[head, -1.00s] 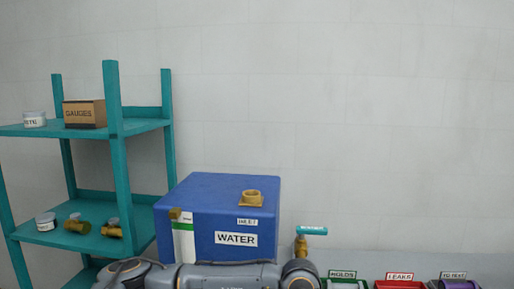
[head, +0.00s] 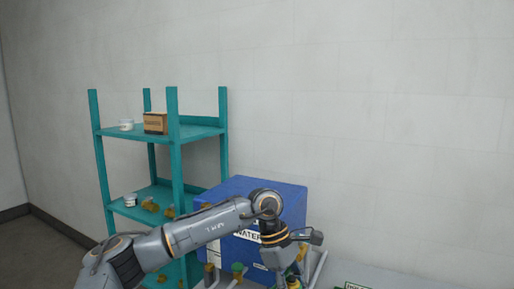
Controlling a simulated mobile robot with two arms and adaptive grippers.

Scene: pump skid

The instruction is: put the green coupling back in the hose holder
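My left arm comes in from the lower left, bends in front of the blue water tank (head: 245,190) and points down. My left gripper (head: 292,281) is at the bottom edge of the head view, small and partly cut off, so its fingers are unclear. A small green and brass piece shows at its tip; I cannot tell if it is held. A green rounded part (head: 237,268) stands in front of the tank, left of the gripper; I cannot tell if it is the green coupling. I cannot make out the hose holder. My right gripper is not in view.
A teal shelf (head: 174,150) stands at the left, with a cardboard box (head: 155,123), a white jar (head: 127,125) and brass fittings on it. Grey pipes stand around the tank's lower front. A green-edged labelled bin (head: 354,286) shows at the bottom edge.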

